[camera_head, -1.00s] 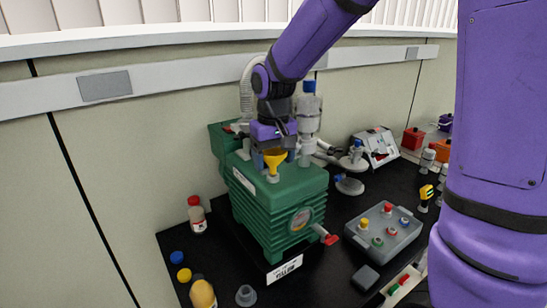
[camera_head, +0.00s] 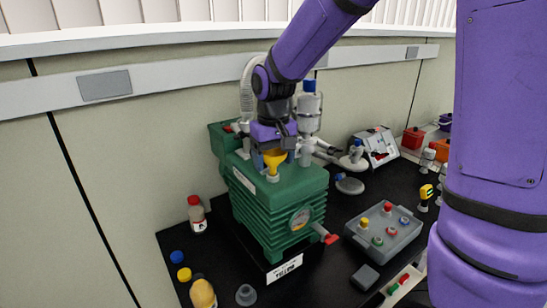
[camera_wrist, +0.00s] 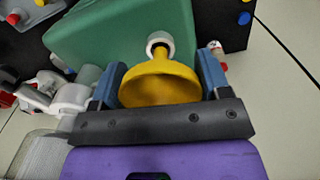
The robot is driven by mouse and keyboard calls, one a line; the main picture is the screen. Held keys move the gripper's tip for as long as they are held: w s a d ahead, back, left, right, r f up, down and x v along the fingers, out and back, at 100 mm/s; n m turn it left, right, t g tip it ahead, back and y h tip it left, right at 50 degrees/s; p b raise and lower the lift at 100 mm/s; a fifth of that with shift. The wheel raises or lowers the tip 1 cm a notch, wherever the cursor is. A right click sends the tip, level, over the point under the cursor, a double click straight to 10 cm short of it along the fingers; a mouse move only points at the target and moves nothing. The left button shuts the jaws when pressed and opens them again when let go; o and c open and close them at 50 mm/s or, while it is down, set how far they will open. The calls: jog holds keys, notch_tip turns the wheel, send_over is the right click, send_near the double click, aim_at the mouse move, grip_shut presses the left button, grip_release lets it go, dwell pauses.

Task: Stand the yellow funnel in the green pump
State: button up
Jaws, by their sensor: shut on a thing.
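The green pump (camera_head: 280,203) stands on the dark bench in the head view, and its green top (camera_wrist: 105,38) fills the upper part of the wrist view. The yellow funnel (camera_head: 274,158) is upright over the pump's top, with its spout down at a pale port collar (camera_head: 273,177). In the wrist view the funnel (camera_wrist: 160,84) lies between the blue fingers of my gripper (camera_wrist: 161,85), which is shut on it. The spout end meets the white ring of the port (camera_wrist: 159,42). How deep the spout sits inside is hard to tell.
A grey and clear column with a blue cap (camera_head: 309,120) stands close behind my gripper. A red-capped bottle (camera_head: 197,215) stands left of the pump. The wall is close behind.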

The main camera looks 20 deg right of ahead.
jog(key=shift+f, duration=0.65)
dwell(0.6)
jog(key=o, duration=1)
notch_tip(320, 180, up, 11)
jog(key=shift+f, duration=0.1)
dwell(0.3)
jog(key=s+d+r+t, duration=0.1)
jog(key=s+d, duration=0.1)
jog(key=s, duration=0.5)
jog(key=s+d+r+t, duration=0.1)
jog(key=s+d+t, duration=0.1)
jog(key=s, duration=0.6)
jog(key=s+d+r+t, duration=0.1)
jog(key=s+d+t, duration=0.1)
jog(key=s, duration=0.5)
jog(key=shift+s+d+m, duration=0.4)
jog(key=shift+d, duration=0.05)
